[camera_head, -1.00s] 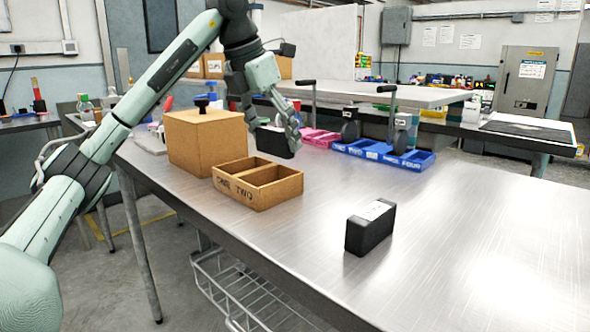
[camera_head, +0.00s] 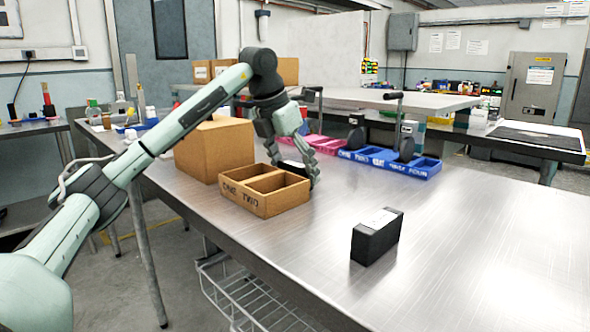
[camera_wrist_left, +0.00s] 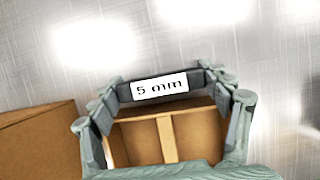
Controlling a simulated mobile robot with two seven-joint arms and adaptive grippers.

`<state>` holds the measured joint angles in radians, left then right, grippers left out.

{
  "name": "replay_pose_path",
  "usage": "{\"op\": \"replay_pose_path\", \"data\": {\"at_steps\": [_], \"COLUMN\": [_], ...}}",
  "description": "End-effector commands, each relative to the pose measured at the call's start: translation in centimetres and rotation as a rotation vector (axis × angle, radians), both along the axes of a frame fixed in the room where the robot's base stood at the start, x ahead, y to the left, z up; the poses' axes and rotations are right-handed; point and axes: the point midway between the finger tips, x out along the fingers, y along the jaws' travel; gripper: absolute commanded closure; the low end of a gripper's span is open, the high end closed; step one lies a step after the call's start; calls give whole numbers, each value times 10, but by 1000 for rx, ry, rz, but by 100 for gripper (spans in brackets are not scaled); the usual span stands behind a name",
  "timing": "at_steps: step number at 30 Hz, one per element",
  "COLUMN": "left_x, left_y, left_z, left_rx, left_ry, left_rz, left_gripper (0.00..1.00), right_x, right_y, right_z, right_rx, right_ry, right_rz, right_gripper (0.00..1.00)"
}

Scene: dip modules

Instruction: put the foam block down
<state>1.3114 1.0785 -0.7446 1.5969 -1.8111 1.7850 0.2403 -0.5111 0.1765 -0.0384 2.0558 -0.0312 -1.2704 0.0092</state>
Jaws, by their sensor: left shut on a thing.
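My left gripper (camera_head: 300,172) is shut on the dark foam block (camera_head: 291,165), low at the right rear edge of the two-compartment wooden tray (camera_head: 262,207). In the head view the tray and fingers hide most of the block. I cannot tell whether its underside touches anything. My right gripper is not in view.
A black block (camera_head: 376,238) with a white label stands on the metal table (camera_head: 470,250). A brown box (camera_head: 215,150) is left of the tray. Blue bins (camera_head: 385,160) and pink bins (camera_head: 322,143) line the back. The table's right side is clear.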

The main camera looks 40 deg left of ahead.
Motion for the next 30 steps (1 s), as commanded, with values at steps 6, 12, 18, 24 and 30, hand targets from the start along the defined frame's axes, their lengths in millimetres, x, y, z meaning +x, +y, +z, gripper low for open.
{"op": "replay_pose_path", "data": {"at_steps": [6,12,18,24,30], "left_x": [0,0,0,-8,-25], "left_y": [0,0,0,1,3], "left_z": [-3,-3,0,23,64], "left_rx": [0,0,0,-1,-1], "left_ry": [1,1,0,-4,-5], "left_rz": [0,0,0,0,0], "left_gripper": [7,3,3,3,3], "right_x": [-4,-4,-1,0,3], "right_y": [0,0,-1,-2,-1], "right_z": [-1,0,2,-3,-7], "right_rx": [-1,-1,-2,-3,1], "right_ry": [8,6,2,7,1], "right_rz": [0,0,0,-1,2], "right_gripper": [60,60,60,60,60]}}
